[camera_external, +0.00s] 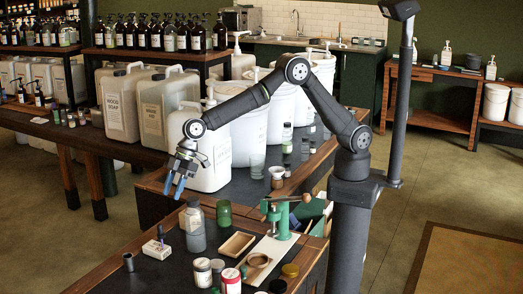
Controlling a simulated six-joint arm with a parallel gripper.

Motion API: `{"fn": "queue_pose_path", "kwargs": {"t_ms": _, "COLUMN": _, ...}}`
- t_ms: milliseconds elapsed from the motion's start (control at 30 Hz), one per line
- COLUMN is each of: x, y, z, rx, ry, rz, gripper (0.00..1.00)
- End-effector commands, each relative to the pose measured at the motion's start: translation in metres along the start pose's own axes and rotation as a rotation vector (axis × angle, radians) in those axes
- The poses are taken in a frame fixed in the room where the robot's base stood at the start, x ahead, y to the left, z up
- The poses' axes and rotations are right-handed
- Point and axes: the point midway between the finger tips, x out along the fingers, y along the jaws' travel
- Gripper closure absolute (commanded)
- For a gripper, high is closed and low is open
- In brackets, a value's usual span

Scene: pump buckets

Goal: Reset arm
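My gripper (176,186) hangs at the end of my dark arm, with its blue-grey fingertips pointing down.
The front table (110,278) holds jars, a wooden tray (237,244), a green press (277,215) and a white block (157,249). Behind stand white pump buckets (247,128) and large jugs (208,165). Open floor (415,185) lies to the right.

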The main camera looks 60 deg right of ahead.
Motion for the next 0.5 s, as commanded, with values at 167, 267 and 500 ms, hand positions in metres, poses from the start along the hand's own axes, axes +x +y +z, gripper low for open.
{"fn": "queue_pose_path", "kwargs": {"t_ms": 167, "x": 0.023, "y": -0.001, "z": 0.001, "rx": 0.000, "ry": -0.002, "rz": -0.001, "gripper": 0.63}}
{"fn": "queue_pose_path", "kwargs": {"t_ms": 267, "x": 0.040, "y": 0.000, "z": 0.001, "rx": 0.000, "ry": -0.002, "rz": -0.001, "gripper": 0.63}}
{"fn": "queue_pose_path", "kwargs": {"t_ms": 500, "x": 0.081, "y": 0.000, "z": 0.001, "rx": 0.000, "ry": -0.002, "rz": 0.000, "gripper": 0.63}}
